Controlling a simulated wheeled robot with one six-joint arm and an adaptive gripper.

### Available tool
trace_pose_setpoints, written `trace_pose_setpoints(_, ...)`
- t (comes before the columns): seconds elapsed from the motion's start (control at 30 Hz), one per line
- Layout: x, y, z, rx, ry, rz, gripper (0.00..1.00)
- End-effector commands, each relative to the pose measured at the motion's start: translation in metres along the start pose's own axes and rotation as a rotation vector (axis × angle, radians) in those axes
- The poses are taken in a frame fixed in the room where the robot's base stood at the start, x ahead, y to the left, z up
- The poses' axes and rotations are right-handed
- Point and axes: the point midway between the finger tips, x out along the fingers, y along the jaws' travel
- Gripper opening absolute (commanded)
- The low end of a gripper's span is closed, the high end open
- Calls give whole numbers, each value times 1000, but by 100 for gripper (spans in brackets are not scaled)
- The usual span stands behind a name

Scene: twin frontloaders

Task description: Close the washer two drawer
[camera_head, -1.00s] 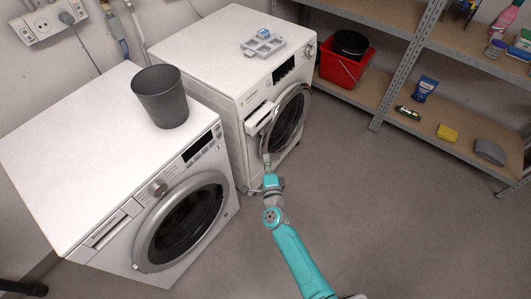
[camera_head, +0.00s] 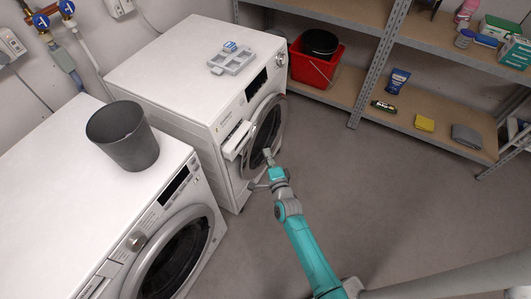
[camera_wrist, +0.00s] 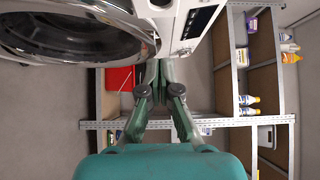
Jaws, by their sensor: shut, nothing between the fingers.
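The washer with the open drawer (camera_head: 236,139) is the farther of two white front loaders (camera_head: 158,68). Its drawer sticks out of the upper left of the front, beside the round door (camera_head: 264,128). My gripper (camera_head: 268,153) is in front of the door's lower part, to the right of and below the drawer in the head view. It looks apart from the drawer. In the wrist view my gripper (camera_wrist: 163,68) is shut and empty, with the door (camera_wrist: 75,35) at the upper left. I cannot make out the drawer there.
The nearer washer (camera_head: 163,230) carries a grey bin (camera_head: 124,137) on its top. A grey organiser tray (camera_head: 231,62) lies on the farther washer. Shelves (camera_head: 350,100) with a red bucket (camera_head: 315,65) stand at the right. The floor (camera_head: 400,200) in front is clear.

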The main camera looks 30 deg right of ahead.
Motion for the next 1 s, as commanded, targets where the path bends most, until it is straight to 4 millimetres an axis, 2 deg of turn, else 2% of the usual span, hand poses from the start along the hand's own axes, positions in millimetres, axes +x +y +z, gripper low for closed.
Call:
trace_pose_setpoints(0.1,22,-1,0,0,1,-1,0)
trace_pose_setpoints(0.43,77,-1,0,0,1,-2,0)
trace_pose_setpoints(0.7,95,-1,23,1,-1,-2,0)
trace_pose_setpoints(1.0,101,0,29,0,0,0,0)
